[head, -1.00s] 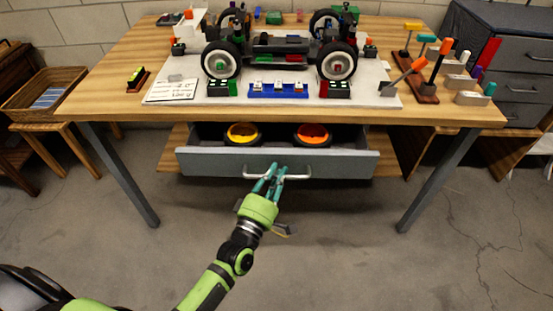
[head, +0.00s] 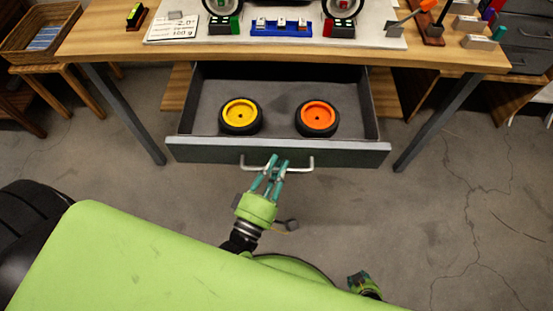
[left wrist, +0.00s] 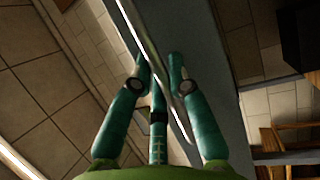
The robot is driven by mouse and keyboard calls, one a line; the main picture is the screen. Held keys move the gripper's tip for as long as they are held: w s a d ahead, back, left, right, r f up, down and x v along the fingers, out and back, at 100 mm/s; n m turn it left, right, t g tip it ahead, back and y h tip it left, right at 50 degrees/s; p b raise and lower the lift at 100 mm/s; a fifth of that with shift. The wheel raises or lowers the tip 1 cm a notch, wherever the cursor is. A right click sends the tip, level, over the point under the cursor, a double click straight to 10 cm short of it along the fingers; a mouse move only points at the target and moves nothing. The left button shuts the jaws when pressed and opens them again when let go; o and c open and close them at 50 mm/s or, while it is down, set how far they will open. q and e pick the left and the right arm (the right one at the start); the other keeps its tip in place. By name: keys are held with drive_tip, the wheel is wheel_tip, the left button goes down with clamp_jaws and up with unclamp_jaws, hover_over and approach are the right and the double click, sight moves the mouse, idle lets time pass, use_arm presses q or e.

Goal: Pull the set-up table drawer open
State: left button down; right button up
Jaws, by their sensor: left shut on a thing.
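The set-up table drawer (head: 200,152) is pulled well out from under the wooden table top. Its grey front carries a metal bar handle (head: 302,163). In the head view my left gripper (head: 276,166) is shut on the handle near its middle. In the left wrist view its teal fingers (left wrist: 163,75) straddle the metal bar. Inside the drawer lie a wheel with a yellow hub (head: 240,114) and a wheel with an orange hub (head: 318,116).
Table legs (head: 125,115) stand on both sides. A wooden stool with a basket (head: 40,38) is at the left. The floor at the right is clear.

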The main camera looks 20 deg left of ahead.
use_arm(q)
drive_tip(key=c, duration=1.4)
unclamp_jaws()
drive_tip(key=v, duration=1.2)
